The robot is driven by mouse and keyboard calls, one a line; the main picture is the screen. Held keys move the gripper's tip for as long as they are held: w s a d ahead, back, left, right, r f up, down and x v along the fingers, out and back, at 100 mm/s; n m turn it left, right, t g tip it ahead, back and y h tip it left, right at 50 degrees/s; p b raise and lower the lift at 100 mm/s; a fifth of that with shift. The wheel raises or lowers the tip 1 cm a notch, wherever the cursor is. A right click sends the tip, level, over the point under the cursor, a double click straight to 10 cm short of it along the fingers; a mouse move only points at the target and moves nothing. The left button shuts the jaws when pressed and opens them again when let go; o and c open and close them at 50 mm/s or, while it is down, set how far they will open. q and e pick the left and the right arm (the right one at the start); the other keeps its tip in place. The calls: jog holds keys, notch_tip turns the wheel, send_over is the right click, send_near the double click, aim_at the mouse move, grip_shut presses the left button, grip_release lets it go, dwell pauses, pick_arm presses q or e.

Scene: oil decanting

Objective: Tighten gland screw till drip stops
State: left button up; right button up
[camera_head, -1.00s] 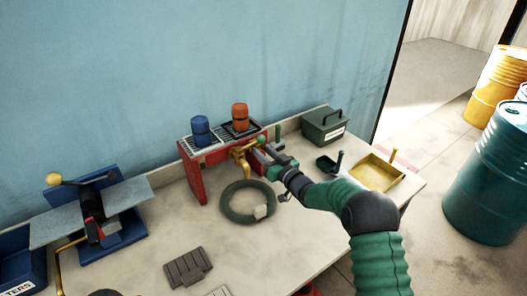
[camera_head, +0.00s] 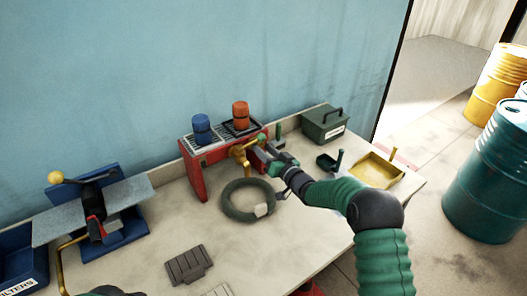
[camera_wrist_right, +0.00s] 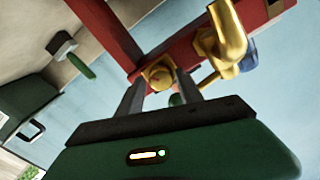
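The brass tap (camera_head: 240,152) juts from the front of the red stand (camera_head: 200,178). In the right wrist view, a brass hex-shaped fitting, which looks like the gland screw (camera_wrist_right: 157,75), sits on the red frame beside the curved brass pipe (camera_wrist_right: 228,40). My right gripper (camera_head: 263,152) reaches in from the right at the tap. In the wrist view its two grey fingers (camera_wrist_right: 158,88) stand on either side of the fitting. Whether their tips press on it cannot be told. No drip is visible. My left gripper is not clearly in view.
Blue (camera_head: 202,130) and orange (camera_head: 240,116) cans stand on the stand's top. A green toolbox (camera_head: 325,122) and yellow tray (camera_head: 377,170) are to the right.

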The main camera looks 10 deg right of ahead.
pick_arm(q)
jog(key=shift+d, duration=0.1)
pick_arm(e)
jog(key=shift+o, duration=1.1)
jog(key=shift+f, duration=0.1)
jog(key=shift+s, duration=0.1)
pick_arm(q)
jog(key=shift+b+x, duration=0.8)
jog(key=shift+b, duration=0.05)
jog(key=shift+s, duration=0.2)
pick_arm(e)
jog(key=v, duration=1.6)
jog(key=shift+s+d, duration=0.2)
jog(key=shift+s, duration=0.05)
jog(key=shift+f, duration=0.15)
